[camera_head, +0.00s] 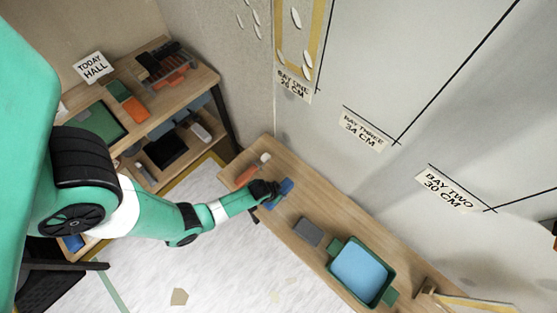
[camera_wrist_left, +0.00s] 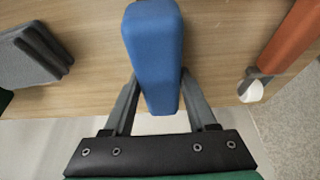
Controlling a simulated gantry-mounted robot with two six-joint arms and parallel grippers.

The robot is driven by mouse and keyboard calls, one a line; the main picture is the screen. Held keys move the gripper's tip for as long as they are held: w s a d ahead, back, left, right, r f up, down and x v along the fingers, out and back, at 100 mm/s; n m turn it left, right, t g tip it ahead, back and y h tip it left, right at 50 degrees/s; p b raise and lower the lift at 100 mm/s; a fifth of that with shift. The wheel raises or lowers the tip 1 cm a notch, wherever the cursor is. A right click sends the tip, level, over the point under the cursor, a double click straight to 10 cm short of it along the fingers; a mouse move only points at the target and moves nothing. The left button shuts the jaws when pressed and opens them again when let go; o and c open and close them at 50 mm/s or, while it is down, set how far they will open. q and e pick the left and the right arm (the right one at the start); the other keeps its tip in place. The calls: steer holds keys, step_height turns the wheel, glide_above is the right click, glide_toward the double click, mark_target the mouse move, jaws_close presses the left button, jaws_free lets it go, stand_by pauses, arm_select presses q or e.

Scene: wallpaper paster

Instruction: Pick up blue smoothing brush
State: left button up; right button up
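The blue smoothing brush (camera_head: 283,190) is on the long wooden bench, near its far left end. In the left wrist view the brush (camera_wrist_left: 155,45) runs from the top edge down between the fingers. My left gripper (camera_head: 268,193) is at the brush. Its two grey fingers (camera_wrist_left: 158,88) stand one on each side of the blue body, with their tips close against it. The tips are partly hidden by the brush, so I cannot tell whether they press on it. My right gripper is not in view.
An orange-handled tool (camera_head: 247,173) with a white end lies left of the brush. A grey block (camera_head: 308,232) and a green-rimmed tray (camera_head: 334,275) with a blue inside stand to the right on the bench (camera_head: 370,236). A shelf unit (camera_head: 205,78) holds other tools.

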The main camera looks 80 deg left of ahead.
mark_target(282, 191)
arm_select(q)
jaws_close()
steer(key=r+p, duration=0.2)
steer(key=r, duration=0.2)
steer(key=shift+w+d+r+p, duration=0.1)
steer(key=shift+d+r+p, duration=0.25)
steer(key=shift+d+p, duration=0.05)
steer(key=w+d+r+p, duration=0.2)
steer(key=d+r+p, duration=0.6)
steer(key=d, duration=0.5)
steer(key=shift+r+p, duration=0.15)
steer(key=shift+p, duration=1.05)
steer(key=shift+w, duration=0.1)
